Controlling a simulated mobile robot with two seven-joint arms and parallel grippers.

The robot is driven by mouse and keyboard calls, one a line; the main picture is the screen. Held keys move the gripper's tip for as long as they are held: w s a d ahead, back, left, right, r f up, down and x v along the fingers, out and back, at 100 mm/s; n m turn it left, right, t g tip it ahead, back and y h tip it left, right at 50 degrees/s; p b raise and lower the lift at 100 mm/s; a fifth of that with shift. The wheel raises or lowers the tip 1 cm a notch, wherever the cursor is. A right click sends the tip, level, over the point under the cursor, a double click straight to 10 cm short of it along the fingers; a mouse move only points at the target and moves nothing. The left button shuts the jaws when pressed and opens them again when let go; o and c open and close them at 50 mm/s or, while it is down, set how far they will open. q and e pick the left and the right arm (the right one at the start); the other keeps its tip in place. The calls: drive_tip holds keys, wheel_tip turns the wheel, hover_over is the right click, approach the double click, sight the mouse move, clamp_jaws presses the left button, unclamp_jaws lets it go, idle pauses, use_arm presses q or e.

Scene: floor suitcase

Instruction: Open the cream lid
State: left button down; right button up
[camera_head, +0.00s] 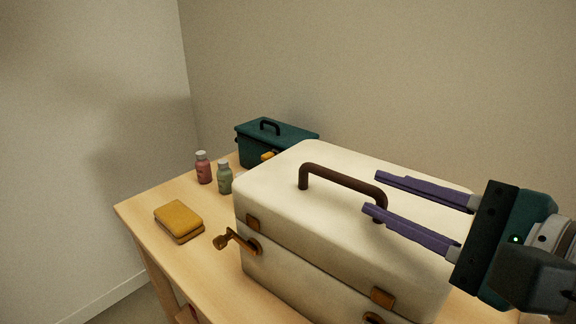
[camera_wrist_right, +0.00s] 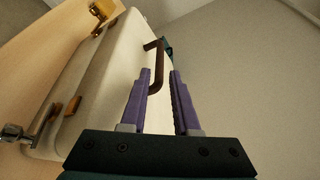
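The cream lid (camera_head: 275,185) is closed on a cream case (camera_head: 275,278) on the table. A dark brown handle (camera_head: 340,177) arches from its top and also shows in the right wrist view (camera_wrist_right: 159,66). My right gripper (camera_head: 372,193) is open, its two purple fingers apart at the handle's right end. In the right wrist view the handle shows just beyond and between the fingertips (camera_wrist_right: 160,75); I cannot tell whether they touch it. A brass latch (camera_head: 236,240) juts out from the front left; another brass fitting (camera_head: 382,298) is at the front right. My left gripper is not in view.
A wooden table (camera_head: 205,265) carries everything. A yellow sponge-like block (camera_head: 178,217), a red bottle (camera_head: 203,170) and a green bottle (camera_head: 224,180) stand left of the case. A teal toolbox (camera_head: 270,143) is behind. Walls rise close behind the table.

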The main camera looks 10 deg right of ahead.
sight(347, 182)
drive_tip(key=b+x, duration=0.1)
drive_tip(key=x, duration=0.7)
drive_tip(key=shift+w+a, duration=0.1)
drive_tip(key=shift+a, duration=0.05)
drive_tip(key=shift+c, duration=0.2)
clamp_jaws()
idle(1.0)
